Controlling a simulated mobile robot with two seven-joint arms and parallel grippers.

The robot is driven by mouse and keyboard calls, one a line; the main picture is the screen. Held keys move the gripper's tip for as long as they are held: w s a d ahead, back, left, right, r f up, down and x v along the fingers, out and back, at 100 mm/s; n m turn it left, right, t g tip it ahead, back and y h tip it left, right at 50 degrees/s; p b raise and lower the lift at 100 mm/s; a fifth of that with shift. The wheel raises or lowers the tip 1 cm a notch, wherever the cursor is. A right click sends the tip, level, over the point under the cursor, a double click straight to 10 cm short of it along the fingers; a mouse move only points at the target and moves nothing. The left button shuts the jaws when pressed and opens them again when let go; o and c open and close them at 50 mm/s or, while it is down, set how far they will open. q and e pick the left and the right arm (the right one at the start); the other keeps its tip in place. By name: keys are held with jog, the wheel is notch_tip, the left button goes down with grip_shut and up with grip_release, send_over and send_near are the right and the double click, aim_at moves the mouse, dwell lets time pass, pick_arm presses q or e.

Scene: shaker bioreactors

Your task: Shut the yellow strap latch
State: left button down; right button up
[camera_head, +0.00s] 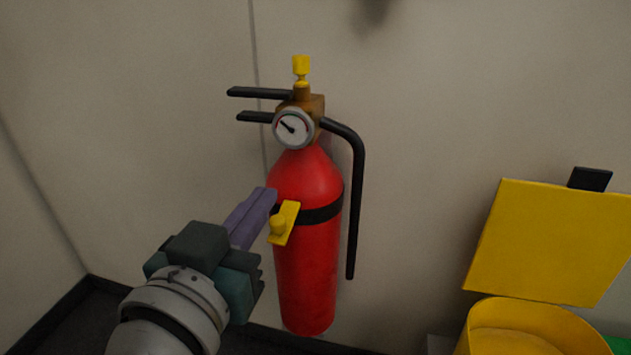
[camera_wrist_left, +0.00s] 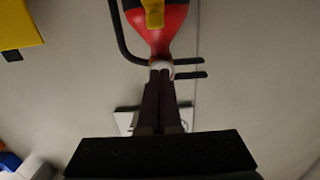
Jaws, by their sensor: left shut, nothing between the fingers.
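A red fire extinguisher (camera_head: 307,265) stands upright against the wall, with a black strap (camera_head: 322,214) around its body. The yellow strap latch (camera_head: 285,224) sits on the front left of the strap, tilted, with a round knob on it. Its yellow also shows at the top edge of the left wrist view (camera_wrist_left: 153,12), which is upside down. My left gripper (camera_head: 266,196) is shut and empty. Its purple fingers end just left of the latch, by the extinguisher's left edge; I cannot tell whether they touch. My right gripper is not in view.
The extinguisher carries a gauge (camera_head: 293,128), black handles (camera_head: 258,93) and a black hose (camera_head: 357,200) down its right side. A yellow bin (camera_head: 525,325) with a raised lid (camera_head: 545,240) stands at the lower right. The wall left of the extinguisher is clear.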

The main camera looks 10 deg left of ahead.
aim_at(283, 216)
pick_arm(q)
jog(key=shift+w+f+b, duration=0.25)
jog(key=shift+f+b, duration=0.15)
jog(key=shift+f, duration=0.25)
jog(key=shift+w+f+b, duration=0.3)
jog(key=shift+f+b, duration=0.15)
jog(key=shift+f, duration=0.25)
jog(key=shift+w+f+b, duration=0.25)
jog(key=shift+f+b, duration=0.15)
jog(key=shift+f, duration=0.25)
